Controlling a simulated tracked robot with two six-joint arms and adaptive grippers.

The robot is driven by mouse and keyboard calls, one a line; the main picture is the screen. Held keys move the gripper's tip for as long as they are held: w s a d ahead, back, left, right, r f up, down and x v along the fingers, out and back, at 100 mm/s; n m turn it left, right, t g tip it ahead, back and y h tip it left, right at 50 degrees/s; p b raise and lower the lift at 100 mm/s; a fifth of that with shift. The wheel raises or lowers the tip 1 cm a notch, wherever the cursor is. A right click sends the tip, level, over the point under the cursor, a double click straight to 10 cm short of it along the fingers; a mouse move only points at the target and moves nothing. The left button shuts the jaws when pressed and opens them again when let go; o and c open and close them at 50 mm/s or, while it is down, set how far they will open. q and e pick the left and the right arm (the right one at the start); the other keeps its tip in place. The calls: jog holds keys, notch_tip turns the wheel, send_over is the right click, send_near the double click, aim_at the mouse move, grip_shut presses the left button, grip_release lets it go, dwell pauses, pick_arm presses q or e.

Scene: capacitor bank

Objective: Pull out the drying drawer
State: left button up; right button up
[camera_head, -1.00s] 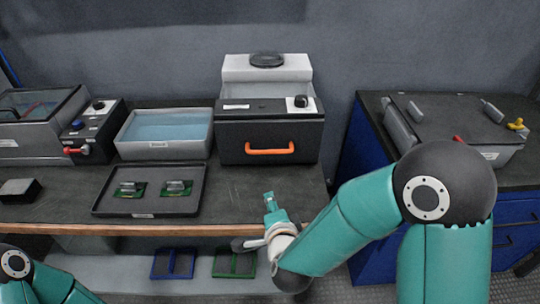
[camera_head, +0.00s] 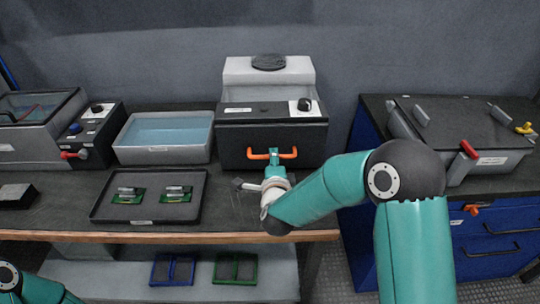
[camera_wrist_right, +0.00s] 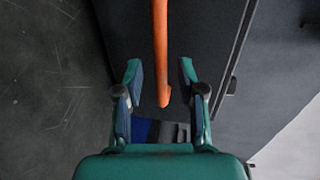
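The drying drawer (camera_head: 236,138) is the dark front of the grey and black unit at the middle back of the bench, and it looks closed. Its orange handle (camera_head: 289,154) spans the front; it also shows in the right wrist view (camera_wrist_right: 160,45). My right gripper (camera_head: 273,157) is at the handle in the head view and covers its middle. In the right wrist view my right gripper (camera_wrist_right: 159,75) has its fingers apart, one on each side of the orange bar, with gaps visible on both sides. My left gripper is out of view.
A tray (camera_head: 148,214) with two green boards lies left of my right gripper. A basin of blue liquid (camera_head: 165,131) stands behind it. A dark lidded box (camera_head: 465,120) with a red lever is on the right bench. Bare bench lies before the drawer.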

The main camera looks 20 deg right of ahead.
jog(key=shift+x, duration=1.4)
jog(key=shift+c, duration=0.2)
grip_shut()
